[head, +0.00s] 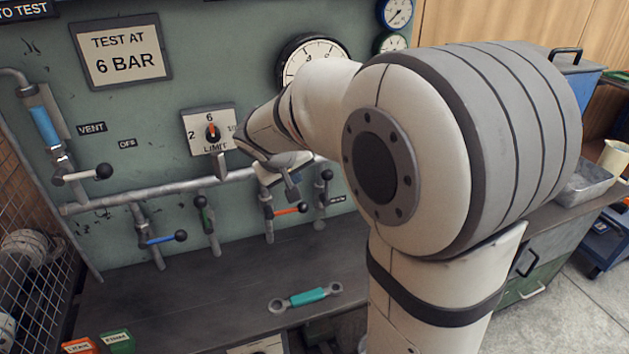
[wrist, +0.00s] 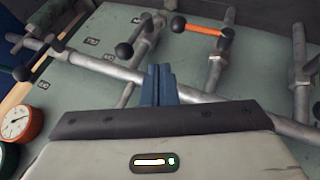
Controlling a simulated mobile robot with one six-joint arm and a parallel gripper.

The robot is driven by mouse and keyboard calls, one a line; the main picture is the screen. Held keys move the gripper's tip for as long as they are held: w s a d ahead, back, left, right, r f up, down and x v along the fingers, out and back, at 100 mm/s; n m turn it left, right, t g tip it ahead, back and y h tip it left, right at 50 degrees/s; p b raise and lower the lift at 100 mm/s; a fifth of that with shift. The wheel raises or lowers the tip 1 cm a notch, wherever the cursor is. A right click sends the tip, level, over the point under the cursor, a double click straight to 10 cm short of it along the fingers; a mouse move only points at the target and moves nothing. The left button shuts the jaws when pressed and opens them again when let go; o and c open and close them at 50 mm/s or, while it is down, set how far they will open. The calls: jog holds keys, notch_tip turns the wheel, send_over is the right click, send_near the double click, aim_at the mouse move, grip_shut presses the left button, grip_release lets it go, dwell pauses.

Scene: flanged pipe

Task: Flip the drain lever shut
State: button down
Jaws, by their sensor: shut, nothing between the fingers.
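Several levers with black knobs stand along the pipe on the green panel. They include a blue lever (head: 160,239), a green lever (head: 202,210), an orange lever (head: 288,211) and a dark-handled lever (head: 324,192) at the right, beside a small label too small to read. I cannot tell which one is the drain lever. My gripper (head: 293,190) is shut and empty, close to the pipe above the orange lever. In the wrist view its blue-grey fingers (wrist: 160,85) overlap the pipe, and the orange lever (wrist: 200,28) lies beyond them, apart.
The pipe (head: 100,202) runs across the panel. A vent lever (head: 88,174) is at left and a limit dial (head: 211,133) above the pipe. A teal-handled spanner (head: 308,297) lies on the dark bench. My arm hides the panel's right side.

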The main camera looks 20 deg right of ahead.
aim_at(326, 187)
jog(key=w+d+f, duration=0.5)
jog(key=d+f, duration=0.2)
jog(key=shift+d+f+b, duration=0.3)
jog(key=shift+d+f, duration=0.1)
jog(key=shift+w, duration=0.1)
